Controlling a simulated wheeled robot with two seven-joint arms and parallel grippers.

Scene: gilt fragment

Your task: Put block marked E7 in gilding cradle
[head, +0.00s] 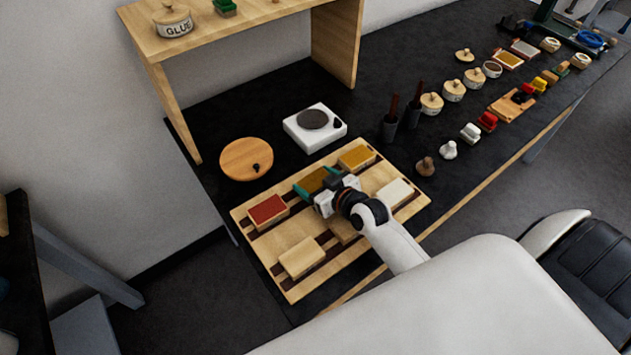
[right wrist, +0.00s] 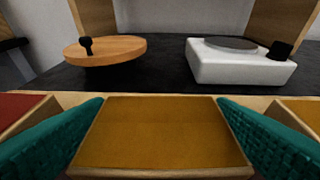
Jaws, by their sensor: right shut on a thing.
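My right gripper (head: 317,183) has its teal fingertips on both sides of a wooden block with an ochre top (head: 314,179). It is shut on this block, which also shows between the fingers in the right wrist view (right wrist: 160,132). The block is over the back row of a striped wooden rack (head: 268,244); I cannot tell whether it touches the rack. No E7 mark is readable on any block. I cannot make out which thing is the gilding cradle. My left gripper is not in view.
On the rack are a red-topped block (head: 267,211), another ochre-topped block (head: 356,157), a pale block (head: 301,258) and a white-topped block (head: 395,193). Behind stand a round wooden board (head: 246,160) and a white device (head: 314,130). Jars and small tools crowd the right.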

